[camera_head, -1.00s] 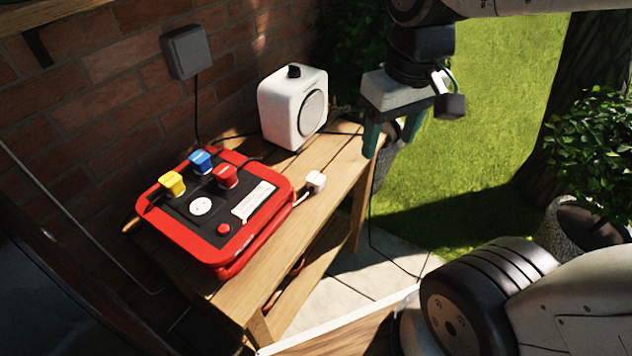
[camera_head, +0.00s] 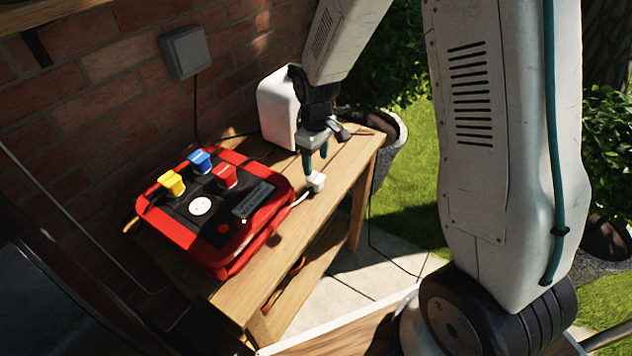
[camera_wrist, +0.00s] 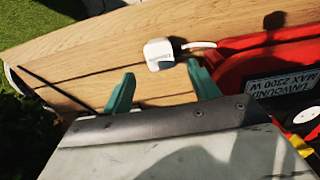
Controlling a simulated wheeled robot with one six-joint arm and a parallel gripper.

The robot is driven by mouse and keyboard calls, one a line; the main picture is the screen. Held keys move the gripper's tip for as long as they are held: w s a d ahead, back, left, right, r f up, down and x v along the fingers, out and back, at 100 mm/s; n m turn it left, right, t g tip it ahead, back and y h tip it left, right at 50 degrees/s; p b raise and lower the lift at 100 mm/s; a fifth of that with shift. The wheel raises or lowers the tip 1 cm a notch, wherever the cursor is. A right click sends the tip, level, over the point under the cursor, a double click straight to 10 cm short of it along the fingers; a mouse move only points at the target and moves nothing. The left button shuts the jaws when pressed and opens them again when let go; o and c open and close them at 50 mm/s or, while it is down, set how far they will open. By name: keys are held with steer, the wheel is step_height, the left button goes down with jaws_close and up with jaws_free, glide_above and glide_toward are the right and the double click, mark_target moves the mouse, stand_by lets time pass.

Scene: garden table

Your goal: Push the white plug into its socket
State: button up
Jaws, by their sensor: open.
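The white plug (camera_head: 316,181) lies on the wooden table just right of the red power-strip box, with its white cable running to the box. It also shows in the wrist view (camera_wrist: 158,52), beyond my fingertips and between their lines. The box's top has a free round white socket (camera_head: 201,206); the other sockets hold a yellow plug (camera_head: 172,183), a blue plug (camera_head: 200,161) and a red plug (camera_head: 225,176). My gripper (camera_head: 316,166) is open, with teal fingers pointing down just above and behind the white plug. I cannot tell whether they touch it.
The red box (camera_head: 256,226) stands on the table (camera_head: 335,205) near the brick wall. A white speaker (camera_head: 274,108) stands behind, partly hidden by my arm. A grey wall box (camera_head: 185,51) hangs above. A potted plant (camera_head: 388,150) is beyond the table's far end.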

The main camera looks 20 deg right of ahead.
mark_target(315, 177)
steer(key=shift+f, duration=1.3)
step_height(315, 177, down, 5)
steer(key=shift+w+f, duration=0.1)
steer(key=shift+w, duration=0.05)
steer(key=c, duration=0.9)
